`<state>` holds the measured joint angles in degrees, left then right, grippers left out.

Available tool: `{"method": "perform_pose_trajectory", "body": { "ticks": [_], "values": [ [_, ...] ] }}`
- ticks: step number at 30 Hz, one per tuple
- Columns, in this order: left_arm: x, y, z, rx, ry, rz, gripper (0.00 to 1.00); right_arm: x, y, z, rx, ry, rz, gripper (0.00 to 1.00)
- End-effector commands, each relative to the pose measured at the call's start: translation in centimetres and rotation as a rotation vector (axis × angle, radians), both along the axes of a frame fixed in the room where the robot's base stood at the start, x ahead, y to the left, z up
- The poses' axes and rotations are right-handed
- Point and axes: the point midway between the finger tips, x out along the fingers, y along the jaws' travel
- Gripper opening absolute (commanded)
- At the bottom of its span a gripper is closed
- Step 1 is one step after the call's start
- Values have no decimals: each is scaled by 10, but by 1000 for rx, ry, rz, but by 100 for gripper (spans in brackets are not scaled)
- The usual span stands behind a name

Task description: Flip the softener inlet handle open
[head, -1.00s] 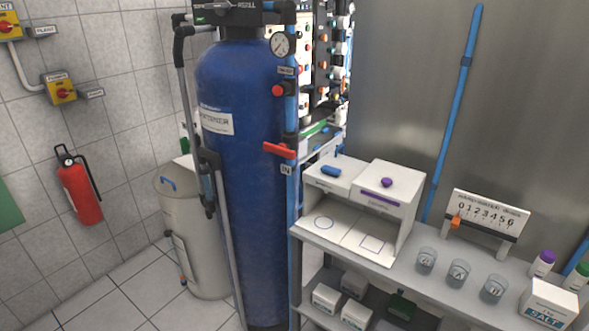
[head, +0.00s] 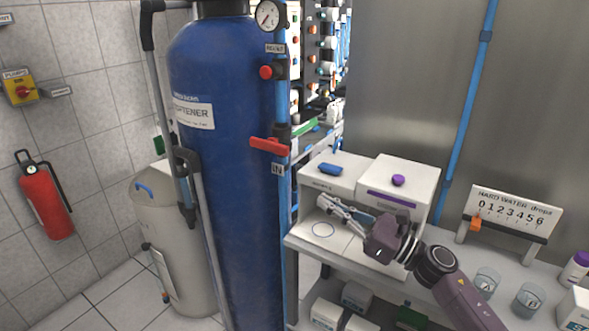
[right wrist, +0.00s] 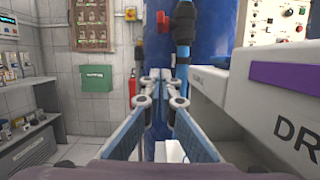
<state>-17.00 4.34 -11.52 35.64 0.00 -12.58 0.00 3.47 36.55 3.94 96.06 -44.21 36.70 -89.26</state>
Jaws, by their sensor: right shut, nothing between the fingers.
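The softener inlet handle is a red lever (head: 269,146) on the blue pipe in front of the tall blue softener tank (head: 228,110). It points sideways, to the left, across the pipe, above the IN label (head: 277,170). A red handle (right wrist: 163,22) on a dark valve body also shows at the top of the right wrist view, above the fingertips. My right gripper (head: 328,204) is shut and empty, to the right of and below the handle, apart from it. Its fingertips (right wrist: 162,76) meet in the wrist view. My left gripper is not in view.
A white box unit (head: 410,180) with blue and purple knobs stands close behind my right gripper, on the grey shelf (head: 455,252). A red round knob (head: 265,72) and a gauge (head: 270,15) sit higher on the pipe. A beige tank (head: 185,255) stands left.

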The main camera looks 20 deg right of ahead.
Motion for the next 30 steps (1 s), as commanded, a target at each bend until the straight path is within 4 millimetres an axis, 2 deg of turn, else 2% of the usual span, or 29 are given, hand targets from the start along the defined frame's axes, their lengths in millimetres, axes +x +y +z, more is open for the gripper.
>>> {"method": "perform_pose_trajectory", "body": {
  "ticks": [3, 16, 20, 30],
  "values": [
    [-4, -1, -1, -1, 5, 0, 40, 0, -2, 6, -22, -21, -3, 0],
    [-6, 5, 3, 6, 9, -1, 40, 7, 2, 9, -17, -19, -6, 0],
    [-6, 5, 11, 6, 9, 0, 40, 20, 13, 16, -18, -20, -6, 0],
    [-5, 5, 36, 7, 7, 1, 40, 74, 55, 35, -16, -20, -5, 0]
  ]
}}
